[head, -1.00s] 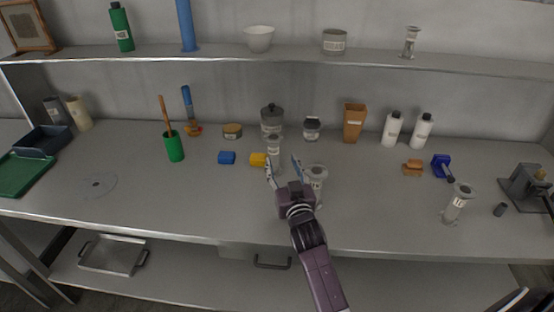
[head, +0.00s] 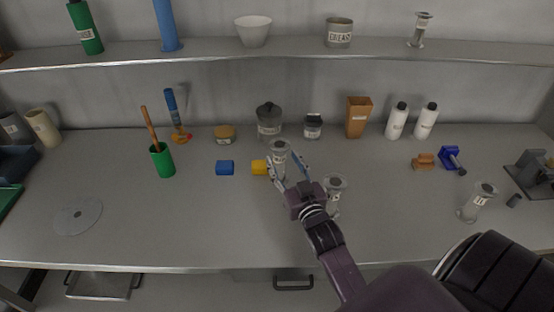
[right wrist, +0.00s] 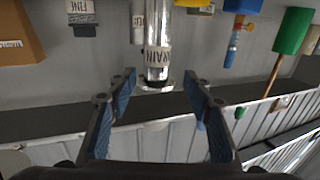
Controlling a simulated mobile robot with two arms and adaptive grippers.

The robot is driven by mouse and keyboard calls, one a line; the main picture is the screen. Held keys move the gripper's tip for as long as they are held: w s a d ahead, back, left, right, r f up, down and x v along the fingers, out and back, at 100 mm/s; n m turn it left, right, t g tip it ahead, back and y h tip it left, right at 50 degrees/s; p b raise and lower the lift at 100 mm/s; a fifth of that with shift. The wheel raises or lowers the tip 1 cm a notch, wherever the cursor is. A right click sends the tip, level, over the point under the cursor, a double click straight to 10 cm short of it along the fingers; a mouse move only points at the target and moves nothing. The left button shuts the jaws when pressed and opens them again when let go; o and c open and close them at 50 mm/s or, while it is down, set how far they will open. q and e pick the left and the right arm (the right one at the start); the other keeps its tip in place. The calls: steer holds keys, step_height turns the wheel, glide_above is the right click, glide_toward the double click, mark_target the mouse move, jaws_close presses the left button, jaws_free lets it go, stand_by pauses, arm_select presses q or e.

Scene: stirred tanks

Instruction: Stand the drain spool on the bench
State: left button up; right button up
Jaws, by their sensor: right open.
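The drain spool (head: 280,150) is a clear, flanged cylinder at the middle of the bench (head: 230,225). It looks upright in the head view, its foot partly hidden by my gripper. In the right wrist view the spool (right wrist: 157,50) carries a partly visible label ending in "RAIN", and its near flange lies between and just beyond the fingertips. My right gripper (head: 284,164) is open, with its blue-padded fingers either side of the spool; they also show in the right wrist view (right wrist: 159,82). I see no grip on it. My left gripper is out of view.
Blue (head: 225,167) and yellow (head: 260,167) blocks lie left of the drain spool; a grey lidded jar (head: 269,122) is behind. The bench's front left is mostly clear.

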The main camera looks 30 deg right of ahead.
mark_target(282, 153)
steer(key=x, duration=0.1)
steer(key=p+x, duration=0.1)
steer(key=x, duration=0.1)
steer(key=shift+w+d, duration=0.15)
steer(key=shift+d, duration=0.25)
steer(key=shift+p+x, duration=0.4)
steer(key=shift+x, duration=0.6)
steer(key=shift+f, duration=0.15)
steer(key=c, duration=0.6)
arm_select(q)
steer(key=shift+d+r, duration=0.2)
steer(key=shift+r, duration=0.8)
arm_select(e)
jaws_close()
